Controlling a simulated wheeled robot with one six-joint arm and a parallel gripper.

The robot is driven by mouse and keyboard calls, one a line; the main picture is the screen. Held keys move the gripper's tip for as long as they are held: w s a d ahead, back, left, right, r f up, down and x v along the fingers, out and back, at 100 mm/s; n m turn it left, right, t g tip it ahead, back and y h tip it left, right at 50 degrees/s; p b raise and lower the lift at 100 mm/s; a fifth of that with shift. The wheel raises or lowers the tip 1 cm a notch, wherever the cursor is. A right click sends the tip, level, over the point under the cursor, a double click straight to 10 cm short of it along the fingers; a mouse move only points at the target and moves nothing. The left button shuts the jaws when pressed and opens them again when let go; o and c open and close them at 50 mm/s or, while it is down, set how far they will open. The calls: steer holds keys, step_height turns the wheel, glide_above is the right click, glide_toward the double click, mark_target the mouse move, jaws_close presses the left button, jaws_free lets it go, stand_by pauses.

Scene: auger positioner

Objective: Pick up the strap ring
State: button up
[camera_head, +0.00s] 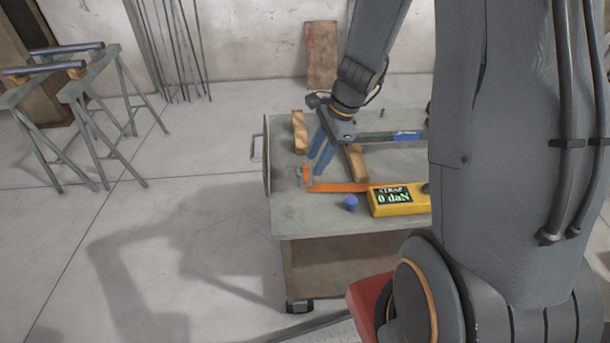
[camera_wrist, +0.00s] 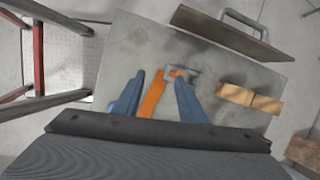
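The strap ring (camera_head: 307,181) is a small grey metal frame at the end of a flat orange strap (camera_head: 340,187), lying on the grey cart top near its left edge. In the wrist view the ring (camera_wrist: 196,73) shows just beyond the fingertips, nearer the right finger. The orange strap (camera_wrist: 153,98) runs between the fingers. My gripper (camera_head: 314,167) has two blue fingers pointing down beside the ring. In the wrist view my gripper (camera_wrist: 160,77) is open, with its fingers apart and nothing held. Whether a finger touches the ring cannot be told.
Wooden blocks (camera_head: 299,132) lie behind the ring on the cart. A dark bar with a blue label (camera_head: 407,136) rests farther right. A yellow STRAP display box (camera_head: 398,208) and a small blue cap (camera_head: 351,203) stand in front. The cart top (camera_head: 300,220) is bare at the front left.

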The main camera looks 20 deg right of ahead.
mark_target(306, 182)
steer(key=shift+w+a+f+m+t+y+p, duration=0.25)
steer(key=shift+w+f+m, duration=0.55)
steer(key=shift+f, duration=0.8)
steer(key=shift+w+a+f+m+g+h+p, duration=0.1)
steer(key=shift+w+a+f+m, duration=0.2)
steer(key=shift+w+f+m, duration=0.9)
steer(key=shift+w+a+f+m+t+y+p, duration=0.25)
steer(key=shift+w+f, duration=0.2)
steer(key=shift+f, duration=1.6)
jaws_close()
